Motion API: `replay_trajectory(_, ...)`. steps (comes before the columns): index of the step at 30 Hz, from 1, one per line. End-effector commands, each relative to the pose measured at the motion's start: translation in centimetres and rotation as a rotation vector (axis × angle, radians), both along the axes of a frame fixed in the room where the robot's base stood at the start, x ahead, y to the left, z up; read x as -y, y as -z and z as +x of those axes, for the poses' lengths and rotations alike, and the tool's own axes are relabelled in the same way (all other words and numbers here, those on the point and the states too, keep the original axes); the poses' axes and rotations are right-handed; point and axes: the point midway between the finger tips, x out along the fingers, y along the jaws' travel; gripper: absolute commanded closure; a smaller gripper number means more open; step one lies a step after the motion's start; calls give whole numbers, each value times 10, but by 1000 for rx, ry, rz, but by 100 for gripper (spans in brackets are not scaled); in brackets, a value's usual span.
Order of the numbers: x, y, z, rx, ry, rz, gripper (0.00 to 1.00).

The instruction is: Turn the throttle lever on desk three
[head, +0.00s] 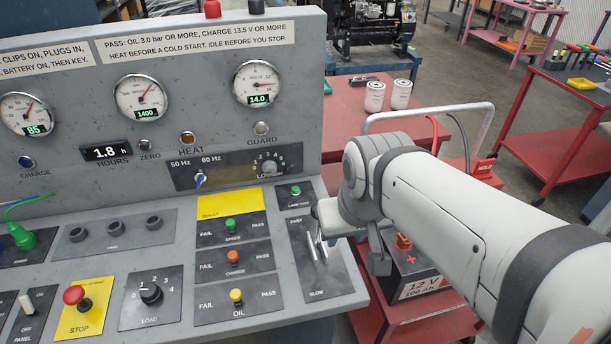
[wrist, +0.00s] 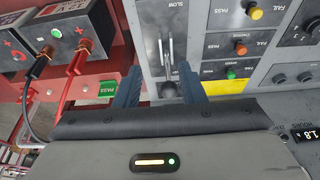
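The throttle lever (head: 322,247) is a slim metal bar on a dark plate marked FAST at the top and SLOW at the bottom, at the right end of the grey desk (head: 270,325). In the wrist view the lever (wrist: 170,55) and its dark round knob (wrist: 169,90) lie between the fingers of my gripper (wrist: 159,86). The fingers are open, apart on either side of the knob. In the head view my gripper (head: 328,217) is over the FAST end of the plate, its fingertips mostly hidden. I cannot tell whether it touches the lever. No desk number shows.
Left of the lever are the OIL (head: 236,296), CHARGE (head: 233,257) and SPEED (head: 230,224) knobs, close by. The upright gauge panel (head: 205,60) rises behind. A 12 V battery (head: 412,272) stands on a red cart to the right. The LAMP TEST button (head: 295,191) is just behind the plate.

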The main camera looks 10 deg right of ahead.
Motion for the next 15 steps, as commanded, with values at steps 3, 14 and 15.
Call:
replay_trajectory(3,0,0,0,1,0,0,64)
replay_trajectory(14,0,4,14,-31,-53,-15,46)
replay_trajectory(15,-4,5,22,-47,-90,-23,45)
